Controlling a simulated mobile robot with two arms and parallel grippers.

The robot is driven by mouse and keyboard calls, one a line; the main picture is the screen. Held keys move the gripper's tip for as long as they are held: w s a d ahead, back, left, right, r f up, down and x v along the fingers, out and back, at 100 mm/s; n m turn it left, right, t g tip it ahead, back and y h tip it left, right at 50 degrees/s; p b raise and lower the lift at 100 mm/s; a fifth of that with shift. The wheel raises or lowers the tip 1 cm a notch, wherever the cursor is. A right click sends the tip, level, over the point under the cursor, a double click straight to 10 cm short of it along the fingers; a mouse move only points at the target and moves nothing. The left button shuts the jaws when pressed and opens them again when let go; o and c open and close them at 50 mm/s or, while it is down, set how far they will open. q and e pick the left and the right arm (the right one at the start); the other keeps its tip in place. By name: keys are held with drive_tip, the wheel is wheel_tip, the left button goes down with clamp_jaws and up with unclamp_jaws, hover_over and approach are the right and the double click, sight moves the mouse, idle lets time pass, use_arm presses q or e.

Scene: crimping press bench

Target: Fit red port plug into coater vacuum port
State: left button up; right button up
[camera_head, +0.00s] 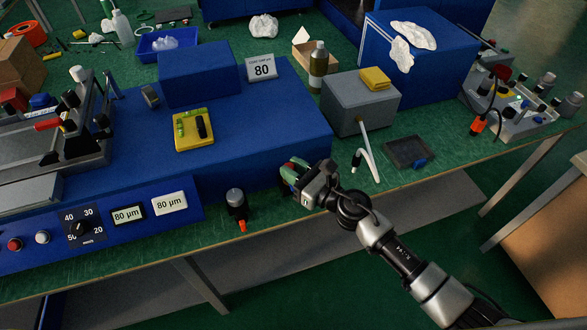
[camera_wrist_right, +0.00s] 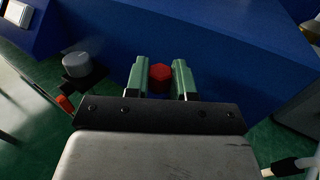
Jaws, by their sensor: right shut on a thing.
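My right gripper (camera_head: 292,171) is at the front right corner of the blue coater (camera_head: 250,132), close to its side wall. In the right wrist view its two green fingers (camera_wrist_right: 160,78) are shut on the red port plug (camera_wrist_right: 160,73), whose round red end shows between them. The blue coater wall (camera_wrist_right: 215,45) lies just beyond the fingertips; I cannot tell whether the plug touches it. The vacuum port cannot be made out in either view. My left gripper is not in view.
A black fitting with a grey knob (camera_head: 236,205) stands left of the gripper at the bench's front; it also shows in the wrist view (camera_wrist_right: 78,66). A grey box (camera_head: 352,102) with a white hose (camera_head: 370,155) and a dark tray (camera_head: 408,152) stand to the right.

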drive_tip(key=shift+f, duration=0.1)
drive_tip(key=o, duration=1)
drive_tip(key=shift+d, duration=0.1)
drive_tip(key=shift+b+v, duration=1.15)
drive_tip(key=shift+v, duration=4.2)
drive_tip(key=shift+s, duration=0.1)
